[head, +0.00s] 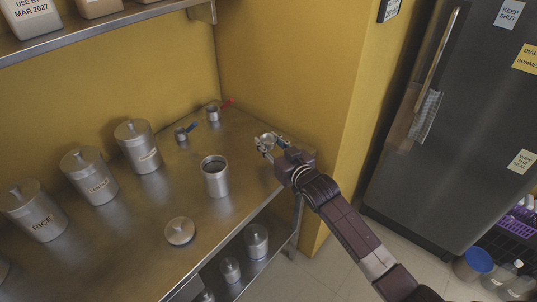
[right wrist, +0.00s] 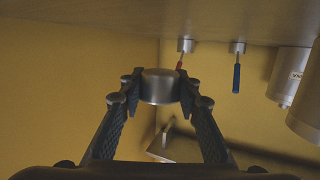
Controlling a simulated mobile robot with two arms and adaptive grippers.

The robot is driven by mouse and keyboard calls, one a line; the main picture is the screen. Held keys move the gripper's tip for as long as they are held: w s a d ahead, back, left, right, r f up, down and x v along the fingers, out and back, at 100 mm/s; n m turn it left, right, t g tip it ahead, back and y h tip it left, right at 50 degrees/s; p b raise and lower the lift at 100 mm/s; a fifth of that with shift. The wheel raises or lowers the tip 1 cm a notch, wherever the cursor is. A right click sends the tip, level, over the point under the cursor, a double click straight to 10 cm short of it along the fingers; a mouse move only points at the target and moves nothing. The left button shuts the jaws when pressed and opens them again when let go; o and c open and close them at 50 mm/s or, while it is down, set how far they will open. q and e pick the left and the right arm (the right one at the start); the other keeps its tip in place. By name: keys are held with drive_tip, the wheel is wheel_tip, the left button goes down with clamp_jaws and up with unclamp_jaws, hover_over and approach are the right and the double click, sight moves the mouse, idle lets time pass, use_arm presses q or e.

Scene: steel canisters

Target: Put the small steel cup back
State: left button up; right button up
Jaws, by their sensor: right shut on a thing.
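My right gripper (head: 266,146) is shut on the small steel cup (right wrist: 160,86), above the right part of the steel counter (head: 235,140). In the right wrist view the cup sits between the two fingers. In the head view it is small and partly covered by the fingers. Two other small steel cups stand at the back of the counter, apart from the gripper: one with a red handle (head: 213,114), one with a blue handle (head: 181,134). An open steel canister (head: 216,181) stands left of the gripper, and a round knobbed lid (head: 180,232) lies in front. My left gripper is out of view.
Lidded canisters line the back left, including one labelled RICE (head: 38,215). A wall shelf (head: 100,32) hangs above. More canisters (head: 256,242) stand on a lower shelf. A yellow wall (head: 290,90) and a dark fridge (head: 440,150) are at right.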

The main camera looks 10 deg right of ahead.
drive_tip(key=shift+f, duration=2.4)
drive_tip(key=shift+f, duration=0.1)
drive_tip(key=o, duration=1.1)
drive_tip(key=shift+r, duration=0.2)
drive_tip(key=shift+s+d+f, duration=0.1)
drive_tip(key=shift+s, duration=0.3)
drive_tip(key=v, duration=1.1)
drive_tip(key=shift+s+d, duration=0.1)
